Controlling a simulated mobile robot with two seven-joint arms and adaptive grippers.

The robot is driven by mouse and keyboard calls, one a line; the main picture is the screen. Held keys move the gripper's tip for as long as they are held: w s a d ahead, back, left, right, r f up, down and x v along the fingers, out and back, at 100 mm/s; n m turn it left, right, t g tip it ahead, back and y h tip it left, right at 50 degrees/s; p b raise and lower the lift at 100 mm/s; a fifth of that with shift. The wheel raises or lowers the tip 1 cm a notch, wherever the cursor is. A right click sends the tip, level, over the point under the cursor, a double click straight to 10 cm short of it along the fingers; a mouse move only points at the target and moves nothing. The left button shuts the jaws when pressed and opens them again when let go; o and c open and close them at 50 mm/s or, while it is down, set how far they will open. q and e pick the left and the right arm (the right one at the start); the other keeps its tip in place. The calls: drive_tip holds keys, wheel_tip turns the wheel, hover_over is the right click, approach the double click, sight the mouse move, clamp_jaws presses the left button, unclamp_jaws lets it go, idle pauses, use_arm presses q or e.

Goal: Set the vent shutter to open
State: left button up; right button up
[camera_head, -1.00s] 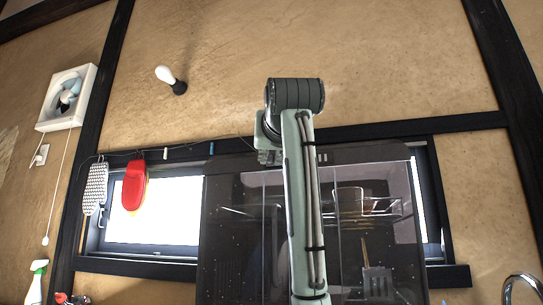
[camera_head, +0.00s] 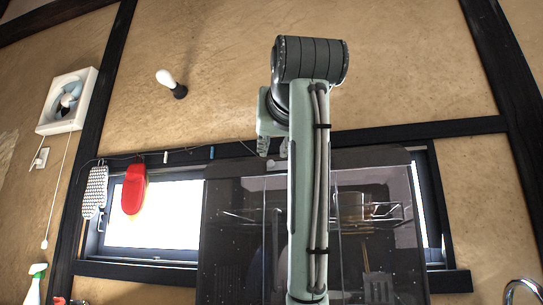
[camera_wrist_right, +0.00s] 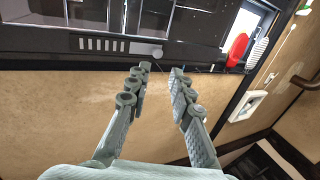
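The vent shutter (camera_wrist_right: 105,45) is a row of light and dark slats along a dark strip on the cabinet edge in the right wrist view. A small pale round knob (camera_wrist_right: 157,51) sits beside the slats, on their right; a pale knob (camera_head: 243,163) also shows at the cabinet's upper edge in the head view. The slats are hidden behind my arm there. My right gripper (camera_wrist_right: 159,76) is open and empty, with its fingertips apart just short of the strip, roughly in line with the knob. Contact is not visible. My left gripper is not in view.
The dark glass-fronted cabinet (camera_head: 228,235) holds a wire rack and stands before a bright window. A red mitt (camera_head: 134,190) and a patterned mitt (camera_head: 95,193) hang on its left. A wall fan (camera_head: 68,101) has a pull cord (camera_head: 55,190).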

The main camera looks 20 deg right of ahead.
drive_tip(key=s, duration=0.4)
drive_tip(key=shift+a, duration=0.4)
